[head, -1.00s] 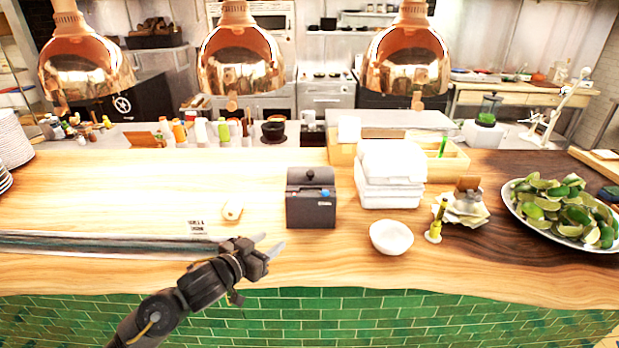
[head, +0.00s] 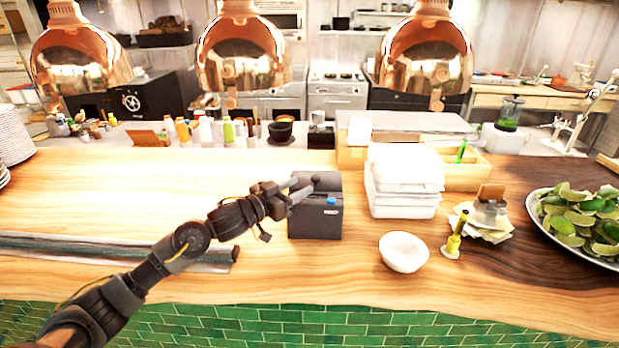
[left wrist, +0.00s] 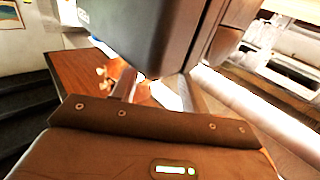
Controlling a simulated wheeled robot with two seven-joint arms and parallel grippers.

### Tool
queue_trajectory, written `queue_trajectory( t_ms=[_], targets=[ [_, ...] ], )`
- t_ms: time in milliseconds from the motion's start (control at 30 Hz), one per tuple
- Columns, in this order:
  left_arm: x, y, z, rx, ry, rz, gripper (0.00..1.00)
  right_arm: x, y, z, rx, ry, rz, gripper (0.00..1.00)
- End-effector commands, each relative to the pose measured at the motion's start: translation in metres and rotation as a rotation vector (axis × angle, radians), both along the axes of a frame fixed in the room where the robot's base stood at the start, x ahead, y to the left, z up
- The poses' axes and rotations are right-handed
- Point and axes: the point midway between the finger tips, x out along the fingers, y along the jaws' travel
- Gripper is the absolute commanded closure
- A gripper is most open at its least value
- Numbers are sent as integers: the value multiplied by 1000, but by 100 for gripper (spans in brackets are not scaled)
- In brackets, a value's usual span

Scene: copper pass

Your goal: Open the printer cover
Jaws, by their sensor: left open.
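The printer (head: 315,222) is a small dark grey box with a blue button on its front, standing on the wooden counter. Its cover (head: 325,182) looks closed, with a dark knob on top partly behind my fingers. My left gripper (head: 300,190) is open and empty at the upper left of the printer, its fingers overlapping the cover's left edge. In the left wrist view the printer (left wrist: 145,40) fills the top, close in front of the open fingers (left wrist: 155,88). I cannot tell whether they touch. My right gripper is not in view.
White boxes (head: 405,180) stand close to the right of the printer. A white bowl (head: 404,252) and a yellow bottle (head: 454,240) are to the front right. Copper lamps (head: 243,50) hang above.

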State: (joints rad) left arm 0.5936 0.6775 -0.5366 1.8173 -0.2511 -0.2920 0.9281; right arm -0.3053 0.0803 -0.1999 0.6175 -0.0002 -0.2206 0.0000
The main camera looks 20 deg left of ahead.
Motion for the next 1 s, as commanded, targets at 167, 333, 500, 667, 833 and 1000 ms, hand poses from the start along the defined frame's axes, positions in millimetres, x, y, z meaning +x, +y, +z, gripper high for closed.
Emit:
queue_trajectory(
  t_ms=[167, 333, 500, 667, 833, 1000],
  targets=[
    [26, -14, 3, -2, 0, 3, 55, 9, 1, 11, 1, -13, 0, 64],
    [39, -22, 1, 0, 0, 3, 55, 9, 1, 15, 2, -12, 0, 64],
    [43, -25, -1, 1, 1, 2, 55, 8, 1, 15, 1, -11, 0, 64],
    [43, -24, -1, 0, 0, 2, 55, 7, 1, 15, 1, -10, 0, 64],
    [43, -24, -1, 0, 0, 3, 73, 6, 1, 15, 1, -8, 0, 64],
    [43, -24, -1, 0, 0, 2, 96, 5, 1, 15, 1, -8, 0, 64]
  ],
)
